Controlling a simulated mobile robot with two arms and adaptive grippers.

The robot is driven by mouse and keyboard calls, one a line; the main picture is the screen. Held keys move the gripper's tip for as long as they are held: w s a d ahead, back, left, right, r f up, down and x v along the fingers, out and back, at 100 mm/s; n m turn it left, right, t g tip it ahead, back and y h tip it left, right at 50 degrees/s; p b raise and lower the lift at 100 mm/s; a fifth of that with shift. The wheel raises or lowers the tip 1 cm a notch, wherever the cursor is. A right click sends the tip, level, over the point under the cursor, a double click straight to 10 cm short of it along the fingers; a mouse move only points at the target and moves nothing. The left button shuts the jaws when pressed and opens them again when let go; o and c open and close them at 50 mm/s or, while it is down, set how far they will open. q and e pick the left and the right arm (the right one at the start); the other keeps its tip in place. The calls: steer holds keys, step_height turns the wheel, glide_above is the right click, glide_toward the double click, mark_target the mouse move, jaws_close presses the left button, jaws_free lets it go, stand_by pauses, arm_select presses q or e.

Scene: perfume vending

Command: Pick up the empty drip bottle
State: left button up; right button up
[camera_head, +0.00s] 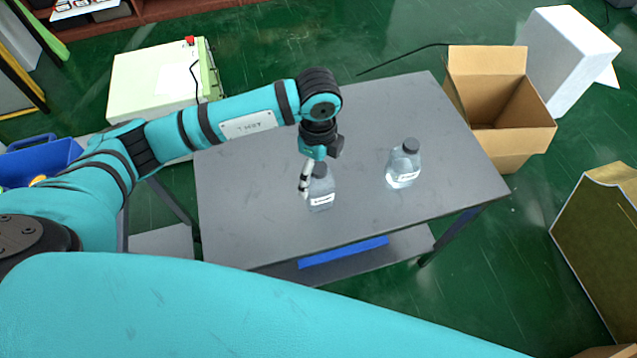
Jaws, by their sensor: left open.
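Two clear bottles with dark caps and white labels stand upright on the grey table (250,215). The right bottle (404,165) stands apart from the gripper. The left bottle (321,190) is right beside my left gripper (304,190), which reaches down from above and partly covers its top. My left gripper is open, and I cannot tell if it touches the bottle. The labels are too small to read, so I cannot tell which bottle is the empty drip bottle. My right gripper is not in view.
An open cardboard box (500,110) stands by the table's right edge, with a white block (570,60) behind it. A pale green machine (160,85) stands behind the table at left. A blue bin (40,160) is at far left. The table's right part is mostly clear.

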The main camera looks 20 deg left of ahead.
arm_select(q)
steer(key=shift+f, duration=0.25)
step_height(320, 180, down, 4)
steer(key=shift+w+f+p, duration=0.15)
steer(key=shift+f+p, duration=0.1)
steer(key=shift+p, duration=0.4)
steer(key=shift+f, duration=0.25)
steer(key=c, duration=1.2)
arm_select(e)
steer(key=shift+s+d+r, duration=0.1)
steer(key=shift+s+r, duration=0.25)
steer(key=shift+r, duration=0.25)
